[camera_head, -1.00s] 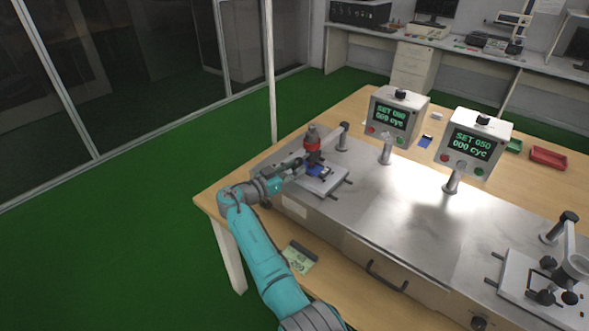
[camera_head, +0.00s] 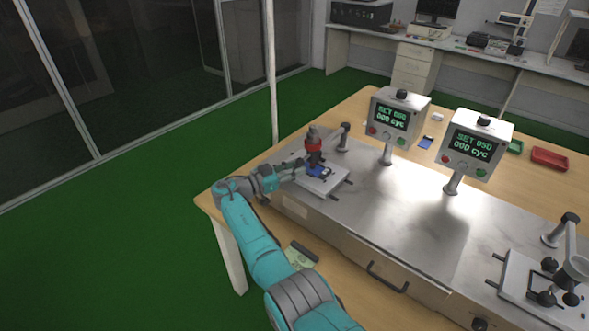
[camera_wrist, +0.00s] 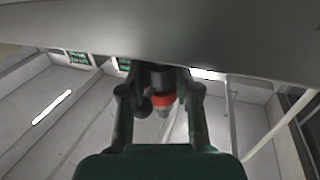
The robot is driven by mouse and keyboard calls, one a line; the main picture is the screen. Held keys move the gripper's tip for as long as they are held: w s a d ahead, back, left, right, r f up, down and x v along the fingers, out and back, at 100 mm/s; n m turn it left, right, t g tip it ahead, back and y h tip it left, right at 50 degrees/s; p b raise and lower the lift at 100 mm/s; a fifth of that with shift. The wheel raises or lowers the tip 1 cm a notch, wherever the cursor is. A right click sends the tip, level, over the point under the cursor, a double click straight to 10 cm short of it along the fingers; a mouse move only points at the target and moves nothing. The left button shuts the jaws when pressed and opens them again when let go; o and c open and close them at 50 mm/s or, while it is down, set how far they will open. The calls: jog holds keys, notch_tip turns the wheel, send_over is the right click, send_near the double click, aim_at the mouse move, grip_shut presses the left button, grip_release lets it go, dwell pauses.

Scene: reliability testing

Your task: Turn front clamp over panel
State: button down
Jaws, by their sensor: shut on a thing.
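My gripper (camera_head: 294,164) is at the left test station, on the near left side of its white fixture plate (camera_head: 331,186). A blue panel (camera_head: 318,171) lies on the plate under an upright dark tester head with a red ring (camera_head: 313,146). In the wrist view, my gripper's two fingers (camera_wrist: 160,90) stand either side of a dark round knob (camera_wrist: 144,104), which seems to be the front clamp's. The red ring (camera_wrist: 164,98) shows behind it. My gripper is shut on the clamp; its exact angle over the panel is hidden.
Two control boxes (camera_head: 396,116) (camera_head: 474,146) on posts stand right of the station. A second fixture (camera_head: 545,282) is at the far right. The metal top between them is clear. A drawer handle (camera_head: 386,276) sticks out in front. A red tray (camera_head: 549,158) is at the back.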

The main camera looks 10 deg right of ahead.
jog(key=c, duration=1.1)
grip_release()
jog(key=shift+a, duration=0.1)
jog(key=v, duration=1.2)
jog(key=shift+o, duration=0.3)
